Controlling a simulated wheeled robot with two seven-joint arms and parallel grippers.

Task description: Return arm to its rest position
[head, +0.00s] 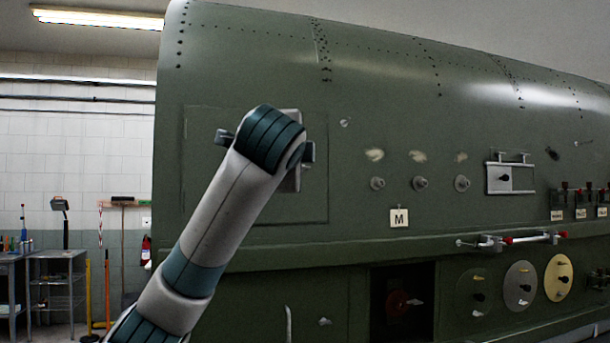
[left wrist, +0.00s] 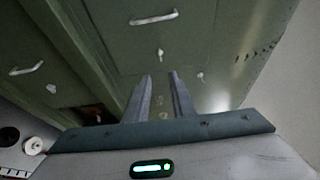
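My left arm (head: 225,215) rises from the lower left in the head view, in front of the green fuselage (head: 370,90). Green fuselage surface with a white handle (left wrist: 153,18) and a small latch (left wrist: 160,53) lies beyond the fingertips. Whether the fingers touch the skin cannot be told. My right arm and gripper are out of view.
A red-and-white bar (head: 510,239) sits on the ledge at right, near a small latch box (head: 510,178). A dark opening (head: 403,302) and round plates (head: 520,285) lie below. A metal cart (head: 57,285) stands at far left by the tiled wall.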

